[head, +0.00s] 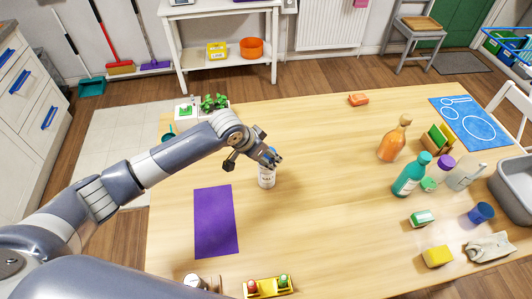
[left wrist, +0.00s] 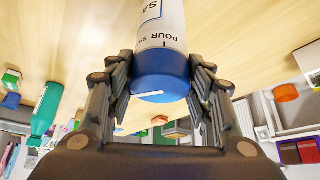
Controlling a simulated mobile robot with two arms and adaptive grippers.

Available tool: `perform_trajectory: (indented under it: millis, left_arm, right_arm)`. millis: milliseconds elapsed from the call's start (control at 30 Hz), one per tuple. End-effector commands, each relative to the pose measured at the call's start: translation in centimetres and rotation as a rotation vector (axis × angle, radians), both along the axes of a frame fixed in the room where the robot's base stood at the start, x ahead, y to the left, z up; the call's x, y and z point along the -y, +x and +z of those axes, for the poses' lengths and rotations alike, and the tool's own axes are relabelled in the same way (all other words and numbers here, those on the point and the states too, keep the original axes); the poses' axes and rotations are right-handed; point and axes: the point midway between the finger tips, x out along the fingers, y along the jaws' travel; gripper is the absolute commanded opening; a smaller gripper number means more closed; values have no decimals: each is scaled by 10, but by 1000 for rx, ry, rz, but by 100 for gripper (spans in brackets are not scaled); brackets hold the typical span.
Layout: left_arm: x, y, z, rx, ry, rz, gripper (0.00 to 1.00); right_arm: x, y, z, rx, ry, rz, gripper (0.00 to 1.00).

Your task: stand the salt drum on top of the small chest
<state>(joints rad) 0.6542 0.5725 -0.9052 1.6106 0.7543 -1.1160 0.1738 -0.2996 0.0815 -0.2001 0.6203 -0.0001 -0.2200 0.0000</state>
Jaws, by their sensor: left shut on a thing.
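The salt drum (head: 267,180) is a white printed cylinder, roughly upright at the middle-left of the wooden table. My left gripper (head: 271,158) is over its top, shut on it. In the left wrist view the drum (left wrist: 160,35) shows its blue end (left wrist: 160,80) between my two fingers, with part of its lettering visible. I cannot tell whether its base touches the table. I cannot make out a small chest in either view. My right gripper is not in view.
A purple mat (head: 215,222) lies left of the drum. A yellow caddy (head: 268,288) stands at the front edge. An orange bottle (head: 394,140), a teal bottle (head: 411,176) and several small items crowd the right. The table's middle (head: 325,200) is clear.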

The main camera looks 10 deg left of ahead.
Motion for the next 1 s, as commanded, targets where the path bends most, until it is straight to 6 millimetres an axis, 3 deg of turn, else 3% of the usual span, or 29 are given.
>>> perform_trajectory:
  millis: [200, 233, 300, 733, 1000]
  left_arm:
    - [1, 0, -2, 0, -2, 0, 2]
    - [0, 0, -3, 0, -1, -1, 52]
    - [0, 0, -2, 0, 0, 0, 68]
    - [-1, 0, 3, 1, 0, -1, 68]
    - [-13, -18, 40, 4, -1, -1, 68]
  right_arm:
    - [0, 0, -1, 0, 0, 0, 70]
    - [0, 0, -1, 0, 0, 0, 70]
    - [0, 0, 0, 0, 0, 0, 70]
    - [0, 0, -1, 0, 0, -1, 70]
    - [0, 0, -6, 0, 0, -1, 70]
